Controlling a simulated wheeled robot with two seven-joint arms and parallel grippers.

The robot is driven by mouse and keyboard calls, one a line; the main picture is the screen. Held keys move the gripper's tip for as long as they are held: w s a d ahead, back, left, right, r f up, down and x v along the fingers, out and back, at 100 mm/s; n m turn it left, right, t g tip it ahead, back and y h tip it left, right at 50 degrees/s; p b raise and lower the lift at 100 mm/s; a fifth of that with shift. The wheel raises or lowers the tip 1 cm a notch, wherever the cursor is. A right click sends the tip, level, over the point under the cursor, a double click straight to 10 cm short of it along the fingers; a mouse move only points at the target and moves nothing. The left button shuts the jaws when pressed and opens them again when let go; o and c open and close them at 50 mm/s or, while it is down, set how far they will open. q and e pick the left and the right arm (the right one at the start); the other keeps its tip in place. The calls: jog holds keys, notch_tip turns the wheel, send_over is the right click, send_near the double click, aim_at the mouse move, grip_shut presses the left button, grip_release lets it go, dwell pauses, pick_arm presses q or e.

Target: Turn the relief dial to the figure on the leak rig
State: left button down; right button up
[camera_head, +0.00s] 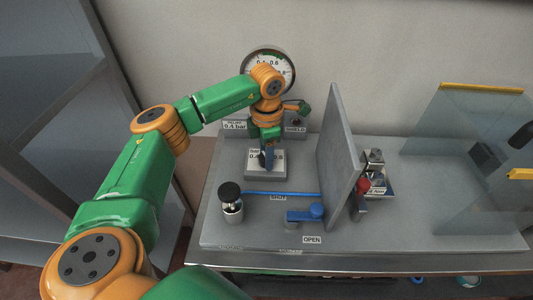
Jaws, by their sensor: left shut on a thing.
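My left gripper (267,161) points down over a pale block (265,175) on the grey leak rig (420,210). It is shut on what appears to be the relief dial on top of that block; the fingers hide most of the dial, so I cannot read its setting.
In front are a black-knobbed metal fitting (230,193) and a blue lever (305,214) near the OPEN label (312,239). A red-capped fitting (362,186) and clear yellow-edged shield (475,150) stand right.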

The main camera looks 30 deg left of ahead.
pick_arm(q)
jog(key=n, duration=0.6)
dwell(0.7)
jog(key=shift+c, duration=1.8)
grip_release()
notch_tip(320, 180, up, 7)
jog(key=shift+d+f+b, duration=0.1)
jog(key=shift+b, duration=0.5)
